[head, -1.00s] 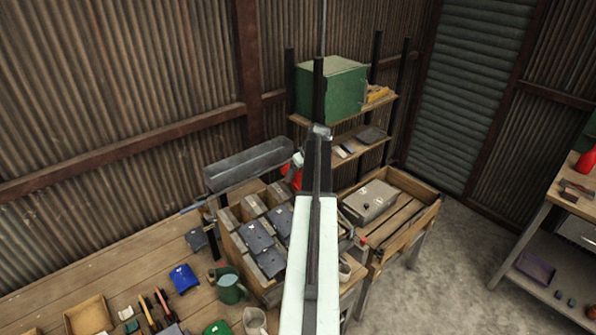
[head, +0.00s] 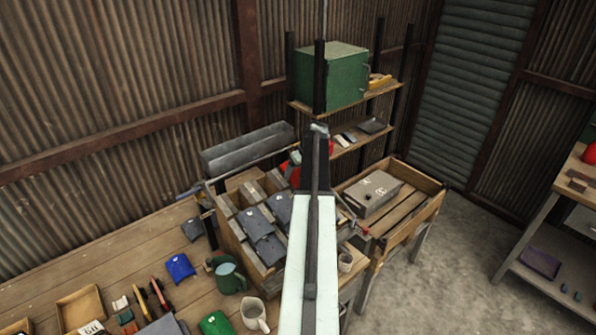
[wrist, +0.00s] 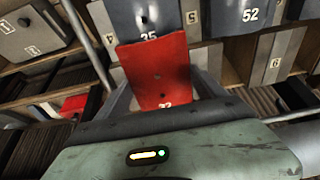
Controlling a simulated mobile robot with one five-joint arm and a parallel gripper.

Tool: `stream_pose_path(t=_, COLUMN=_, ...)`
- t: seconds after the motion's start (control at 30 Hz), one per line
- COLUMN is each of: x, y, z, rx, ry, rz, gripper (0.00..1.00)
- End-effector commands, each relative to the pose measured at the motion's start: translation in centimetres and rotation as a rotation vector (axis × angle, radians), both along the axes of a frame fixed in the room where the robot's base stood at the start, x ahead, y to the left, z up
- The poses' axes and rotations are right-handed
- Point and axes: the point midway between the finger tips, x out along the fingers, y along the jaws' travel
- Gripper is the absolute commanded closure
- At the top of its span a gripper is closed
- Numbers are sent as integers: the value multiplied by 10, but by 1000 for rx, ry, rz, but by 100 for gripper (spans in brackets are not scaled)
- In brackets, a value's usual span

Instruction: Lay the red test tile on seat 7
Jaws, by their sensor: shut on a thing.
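The red test tile (wrist: 155,65) shows in the wrist view, tilted, with a dark spot in its middle and a partly hidden number at its lower edge. My gripper (wrist: 163,88) is shut on it, with grey fingers at its two sides. Behind the tile's upper edge is a dark blue tile (wrist: 147,18) marked 35; I cannot tell whether they touch. Seat labels 5 and 6 can be read nearby, but I cannot read a 7. In the head view my arm hides most of the gripper, and red patches show beside it.
A blue-grey tile (wrist: 245,14) marked 52 lies right of the held one. In the head view, the stepped rack (head: 228,228) carries grey blocks and dark tiles. A grey trough (head: 247,148) is behind it, and a slatted crate (head: 408,212) with a grey box stands right.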

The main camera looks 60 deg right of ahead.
Motion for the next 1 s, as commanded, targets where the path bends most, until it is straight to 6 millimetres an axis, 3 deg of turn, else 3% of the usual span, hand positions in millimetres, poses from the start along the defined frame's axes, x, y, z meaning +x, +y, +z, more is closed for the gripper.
stream_pose_path(t=0.03, x=0, y=0, z=0, rx=0, ry=0, rz=0, gripper=12)
stream_pose_path(t=0.1, x=0, y=0, z=0, rx=0, ry=0, rz=0, gripper=0)
stream_pose_path(t=0.4, x=-2, y=0, z=5, rx=0, ry=0, rz=-1, gripper=0)
stream_pose_path(t=0.8, x=-27, y=8, z=66, rx=0, ry=0, rz=-3, gripper=0)
stream_pose_path(t=1.0, x=-32, y=10, z=73, rx=0, ry=-1, rz=-2, gripper=0)
